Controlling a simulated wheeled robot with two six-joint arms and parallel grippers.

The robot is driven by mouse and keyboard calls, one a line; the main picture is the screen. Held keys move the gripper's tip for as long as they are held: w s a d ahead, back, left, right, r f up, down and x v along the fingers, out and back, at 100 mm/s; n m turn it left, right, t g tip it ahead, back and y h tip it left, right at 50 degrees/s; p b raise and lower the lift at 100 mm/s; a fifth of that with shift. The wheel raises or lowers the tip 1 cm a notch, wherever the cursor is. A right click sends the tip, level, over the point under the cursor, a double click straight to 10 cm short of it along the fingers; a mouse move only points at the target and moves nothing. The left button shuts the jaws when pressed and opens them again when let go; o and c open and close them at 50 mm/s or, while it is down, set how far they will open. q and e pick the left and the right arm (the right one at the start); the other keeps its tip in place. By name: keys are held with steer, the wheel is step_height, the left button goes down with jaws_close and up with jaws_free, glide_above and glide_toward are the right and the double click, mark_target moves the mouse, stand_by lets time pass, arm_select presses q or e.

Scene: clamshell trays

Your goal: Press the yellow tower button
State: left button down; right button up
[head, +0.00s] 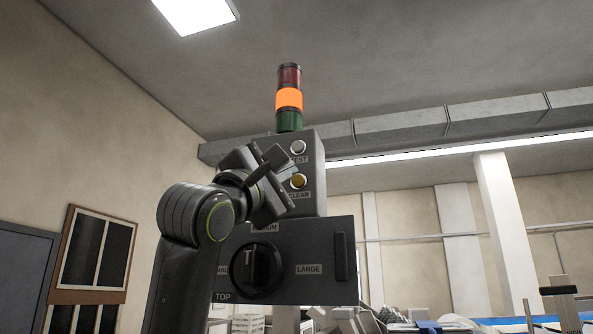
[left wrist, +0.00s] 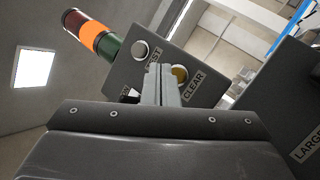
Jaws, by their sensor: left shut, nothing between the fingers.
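The yellow button (head: 298,181) sits on the front of a grey control box (head: 310,205), above a CLEAR label. In the left wrist view the button (left wrist: 179,74) shows just right of my fingertips, its left edge close to them. My left gripper (head: 278,166) is shut and empty, in front of the box and left of the button in the head view. The shut fingers (left wrist: 161,84) point toward the box face. I cannot tell whether they touch it. My right gripper is not in view.
A white button (head: 298,147) is above the yellow one. A light tower (head: 289,99) with red, lit orange and green sections stands on the box. Below is a dark panel (head: 325,265) with a rotary knob, a LARGE label and a vertical bar.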

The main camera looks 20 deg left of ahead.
mark_target(297, 180)
arm_select(q)
steer(key=shift+w+d, duration=0.1)
steer(key=shift+w, duration=0.65)
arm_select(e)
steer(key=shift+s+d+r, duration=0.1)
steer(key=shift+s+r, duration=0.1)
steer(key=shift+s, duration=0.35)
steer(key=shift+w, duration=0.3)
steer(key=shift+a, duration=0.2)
arm_select(q)
steer(key=shift+w, duration=0.1)
stand_by(0.4)
steer(key=shift+w, duration=0.3)
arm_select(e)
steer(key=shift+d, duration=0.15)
